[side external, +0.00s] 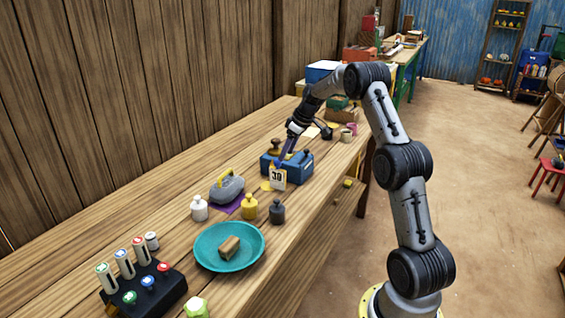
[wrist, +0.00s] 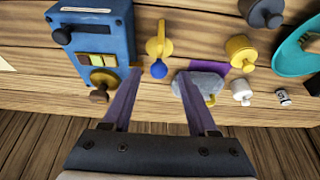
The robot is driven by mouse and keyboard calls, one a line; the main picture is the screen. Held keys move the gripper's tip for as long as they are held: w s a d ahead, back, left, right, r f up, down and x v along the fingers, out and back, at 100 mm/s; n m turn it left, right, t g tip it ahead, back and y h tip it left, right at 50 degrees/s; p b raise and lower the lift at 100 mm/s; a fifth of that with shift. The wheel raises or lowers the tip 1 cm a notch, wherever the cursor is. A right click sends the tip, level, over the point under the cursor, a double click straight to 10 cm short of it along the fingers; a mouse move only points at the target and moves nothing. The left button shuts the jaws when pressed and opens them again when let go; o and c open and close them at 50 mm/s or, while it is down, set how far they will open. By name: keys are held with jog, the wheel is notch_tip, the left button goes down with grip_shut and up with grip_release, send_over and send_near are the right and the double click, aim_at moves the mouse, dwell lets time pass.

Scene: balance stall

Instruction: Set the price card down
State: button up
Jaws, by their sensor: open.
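My gripper (side external: 286,155) is just above and behind the card in the side view, pointing down. In the wrist view my gripper (wrist: 161,82) is open, with its two purple fingers apart and nothing held between them. A yellow piece with a blue knob (wrist: 158,47) lies beyond the fingertips there; I cannot tell if it belongs to the card. The blue device (wrist: 115,35) is left of it.
A grey weight with a yellow handle (side external: 227,190) sits on a purple cloth, near small white, yellow and dark weights. A teal dish (side external: 211,258) holds a brown block. A black rack (side external: 160,292) stands at the near left. Boxes (side external: 322,71) crowd the far end.

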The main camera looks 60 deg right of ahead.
jog(key=s+a+r, duration=0.5)
jog(key=a+r, duration=0.3)
jog(key=a, duration=0.4)
jog(key=s+a+r, duration=0.4)
jog(key=a+r, duration=0.3)
jog(key=a, duration=0.5)
jog(key=s+a+f, duration=0.1)
jog(key=s+a, duration=0.5)
jog(key=s, duration=0.4)
jog(key=s+a+f+t, duration=0.1)
jog(key=s+a, duration=0.6)
jog(key=s, duration=0.3)
jog(key=shift+s+f, duration=0.4)
